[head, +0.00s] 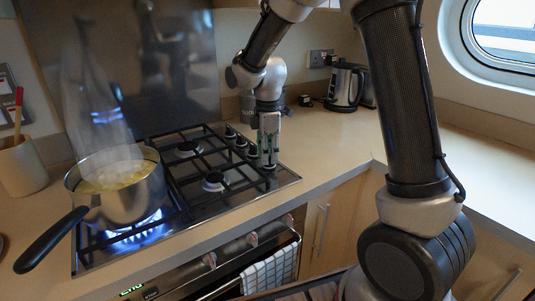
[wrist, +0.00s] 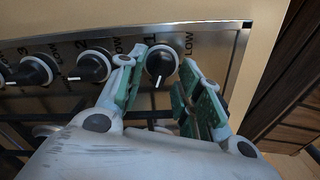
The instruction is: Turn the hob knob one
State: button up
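Hob knob one (wrist: 161,60) is a round black knob with a pale rim, beside a printed "1" and "LOW". Its white mark points down in the wrist view. My gripper (wrist: 165,72) is open, with one finger on either side of this knob. Gaps show between knob and fingers; I cannot tell whether either touches it. In the head view my gripper (head: 268,150) points down at the near end of the knob row on the gas hob (head: 225,208), largely hiding that knob.
Knob two (wrist: 94,66) and knob three (wrist: 36,69) stand close beside. A steaming pot (head: 122,200) sits over a lit blue flame (head: 135,230), handle toward the front left. A kettle (head: 345,87) stands behind right. Counter (head: 325,135) right of the hob is clear.

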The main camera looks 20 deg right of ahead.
jog(key=shift+f, duration=0.2)
grip_shut()
dwell(0.3)
jog(key=m, duration=0.3)
jog(key=shift+m, duration=0.4)
jog(key=m, duration=0.3)
jog(key=shift+w+m, duration=0.15)
jog(key=shift+m, duration=0.15)
jog(key=m, duration=0.6)
jog(key=shift+d, duration=0.15)
jog(key=shift+m, duration=0.4)
